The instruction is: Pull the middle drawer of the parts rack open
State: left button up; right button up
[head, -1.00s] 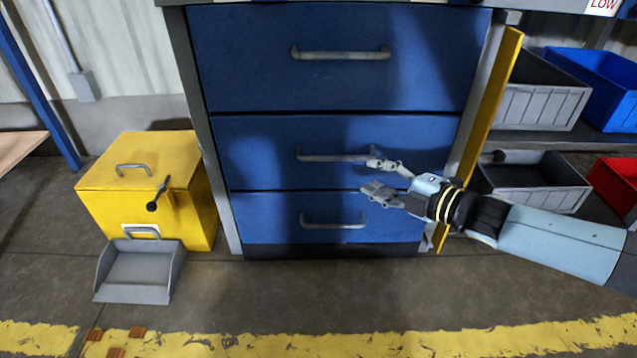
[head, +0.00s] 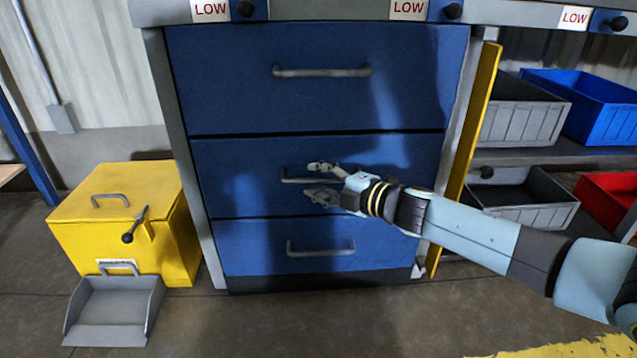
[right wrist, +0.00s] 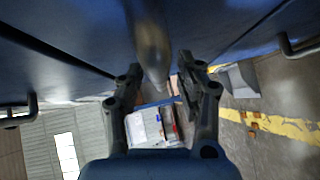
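The parts rack has a stack of three blue drawers. The middle drawer (head: 235,172) appears flush with the others. Its grey bar handle (head: 290,181) shows at its left end in the head view; the rest is behind my right gripper. My right gripper (head: 313,181) is in front of that handle, one finger above and one below it. In the right wrist view the handle (right wrist: 149,45) runs in between the two spread fingers (right wrist: 160,72), with gaps on both sides. The gripper is open. My left gripper is not in view.
The top drawer handle (head: 322,71) and bottom drawer handle (head: 321,248) are above and below. A yellow panel (head: 473,140) stands at the rack's right edge. A yellow box (head: 120,215) and a grey scoop-like bin (head: 112,312) are on the floor at left. Floor before the rack is clear.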

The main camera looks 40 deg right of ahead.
jog(key=shift+w, duration=0.1)
jog(key=shift+c, duration=0.4)
grip_shut()
